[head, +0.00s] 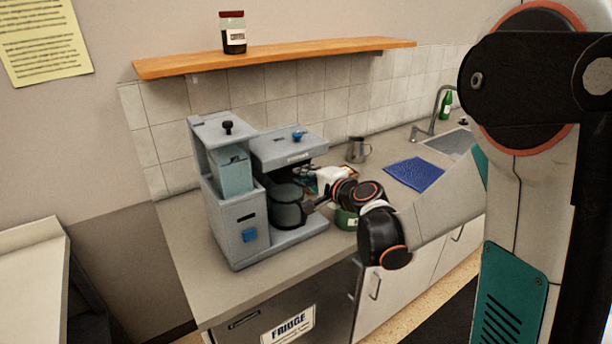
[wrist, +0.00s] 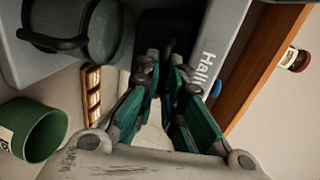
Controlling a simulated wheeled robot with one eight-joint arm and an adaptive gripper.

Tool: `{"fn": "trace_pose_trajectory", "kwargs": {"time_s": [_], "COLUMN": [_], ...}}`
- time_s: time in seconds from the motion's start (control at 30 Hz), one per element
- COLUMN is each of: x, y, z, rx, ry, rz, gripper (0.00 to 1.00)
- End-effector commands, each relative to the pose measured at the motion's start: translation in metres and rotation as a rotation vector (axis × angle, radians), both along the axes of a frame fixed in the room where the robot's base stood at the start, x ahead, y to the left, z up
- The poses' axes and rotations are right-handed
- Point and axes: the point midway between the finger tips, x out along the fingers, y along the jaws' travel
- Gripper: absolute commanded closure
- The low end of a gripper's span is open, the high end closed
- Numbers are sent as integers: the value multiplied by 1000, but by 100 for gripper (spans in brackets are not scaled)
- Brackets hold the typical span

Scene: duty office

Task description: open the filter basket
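The grey coffee machine (head: 235,215) stands on the counter, its glass jug (head: 288,208) under the brew head (head: 290,150). In the wrist view the dark filter basket (wrist: 155,22) sits under the head, beside the lettered front edge (wrist: 208,60). The basket appears to be in its place under the head. My gripper (wrist: 166,72) is at the basket's front, its teal fingers drawn close together around the dark handle (wrist: 168,47). The jug (wrist: 98,30) is left of the fingers in that view. In the head view my wrist hides most of the fingers.
A green cup (wrist: 38,130) and a brown slotted item (wrist: 92,95) are near my gripper. A metal pitcher (head: 357,150) and a blue mat (head: 413,172) lie farther right, towards the sink (head: 455,142). A wooden shelf (head: 290,54) with a jar (head: 233,35) runs above.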

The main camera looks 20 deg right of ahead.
Motion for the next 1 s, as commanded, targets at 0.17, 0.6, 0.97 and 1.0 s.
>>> {"fn": "trace_pose_trajectory", "kwargs": {"time_s": [0.17,0.6,0.97,1.0], "x": [-1,-94,-136,-136], "y": [0,-33,-45,-45], "z": [0,-1,0,0], "rx": [1,2,1,1], "ry": [0,2,0,0], "rz": [0,-6,-1,-1], "gripper": [100,100,100,100]}}
